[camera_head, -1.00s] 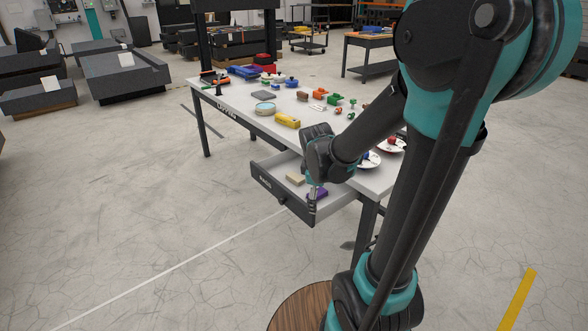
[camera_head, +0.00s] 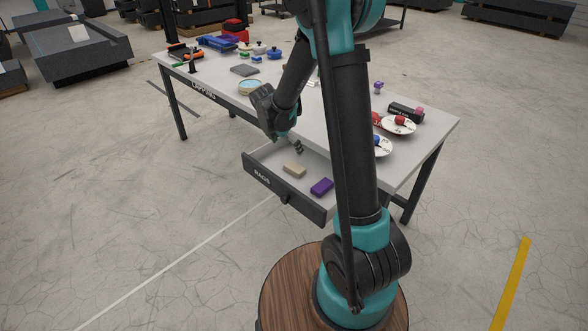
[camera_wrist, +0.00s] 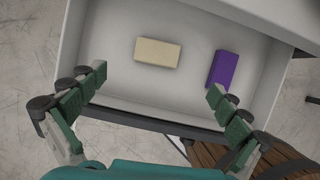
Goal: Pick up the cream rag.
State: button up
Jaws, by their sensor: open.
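The cream rag (camera_head: 294,170) is a small folded block lying flat in the open drawer (camera_head: 262,178) marked RAGS. In the wrist view the cream rag (camera_wrist: 158,53) lies above and between my fingertips. My gripper (camera_head: 297,146) is over the drawer, a little behind the rag in the head view. In the wrist view my gripper (camera_wrist: 156,82) has its two green-padded fingers wide apart, with nothing between them. A purple rag (camera_head: 321,187) lies to the right of the cream one; it also shows in the wrist view (camera_wrist: 223,69), near the right finger.
The drawer walls stand around both rags. The table (camera_head: 420,150) above it holds plates (camera_head: 398,124), a round tin (camera_head: 250,87), a grey pad (camera_head: 244,70) and several small items. My arm hides part of the tabletop. The floor left of the drawer is clear.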

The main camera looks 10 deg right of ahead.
send_over(294, 167)
jog(key=s+a, duration=0.1)
notch_tip(294, 167, down, 7)
jog(key=shift+s+r, duration=0.15)
jog(key=shift+a+x, duration=0.2)
jog(key=shift+x, duration=1.15)
jog(key=shift+a+x, duration=0.25)
jog(key=shift+x, duration=1.15)
jog(key=shift+s, duration=0.1)
jog(key=shift+c, duration=0.6)
jog(key=c, duration=0.9)
notch_tip(294, 167, up, 20)
jog(key=shift+f, duration=0.1)
